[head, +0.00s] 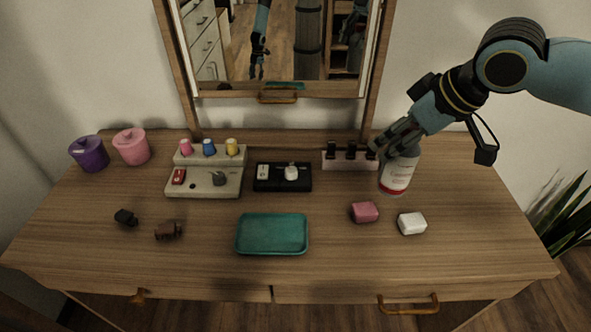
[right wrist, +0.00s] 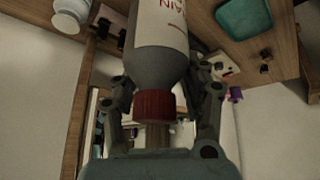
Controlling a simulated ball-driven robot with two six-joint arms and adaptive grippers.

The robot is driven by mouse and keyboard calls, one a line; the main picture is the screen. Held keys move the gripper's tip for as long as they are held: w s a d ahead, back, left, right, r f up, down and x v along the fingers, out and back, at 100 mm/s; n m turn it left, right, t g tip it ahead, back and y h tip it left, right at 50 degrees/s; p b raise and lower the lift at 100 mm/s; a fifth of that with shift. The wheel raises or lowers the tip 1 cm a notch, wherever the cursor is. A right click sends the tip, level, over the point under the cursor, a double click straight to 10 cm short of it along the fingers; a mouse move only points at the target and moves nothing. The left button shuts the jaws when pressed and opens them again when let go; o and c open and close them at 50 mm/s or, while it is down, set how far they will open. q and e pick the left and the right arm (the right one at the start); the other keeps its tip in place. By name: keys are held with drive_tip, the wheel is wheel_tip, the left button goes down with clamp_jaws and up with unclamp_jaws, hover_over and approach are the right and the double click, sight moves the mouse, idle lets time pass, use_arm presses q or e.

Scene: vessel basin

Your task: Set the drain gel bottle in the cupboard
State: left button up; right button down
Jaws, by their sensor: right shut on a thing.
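The drain gel bottle (head: 396,177) is upright at the right of the table, pale with a red band low on its label. My right gripper (head: 392,147) is shut on its top from above. In the right wrist view the bottle (right wrist: 158,62) shows its red cap and part of the lettering, with a finger on each side. I cannot tell whether its base touches the table. A mirror-fronted panel in a wooden frame (head: 278,88), with a handle, stands at the back; I cannot tell whether it is the cupboard door. My left gripper is not directly in view.
A pink block (head: 364,212) and a white block (head: 411,223) lie in front of the bottle. A dark-pegged rack (head: 349,158) stands just left of it. A teal tray (head: 271,234) lies front centre. Purple (head: 89,153) and pink (head: 131,146) pots stand far left.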

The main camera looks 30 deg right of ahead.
drive_tip(key=w+a+f+b, duration=0.1)
drive_tip(key=w+a+f, duration=0.2)
drive_tip(key=w+f, duration=0.7)
drive_tip(key=shift+w+a+f+b, duration=0.3)
drive_tip(key=shift+f+b, duration=0.05)
drive_tip(key=shift+f, duration=0.05)
drive_tip(key=c, duration=0.6)
unclamp_jaws()
drive_tip(key=shift+c, duration=0.2)
drive_tip(key=p+v, duration=0.1)
drive_tip(key=v, duration=1.1)
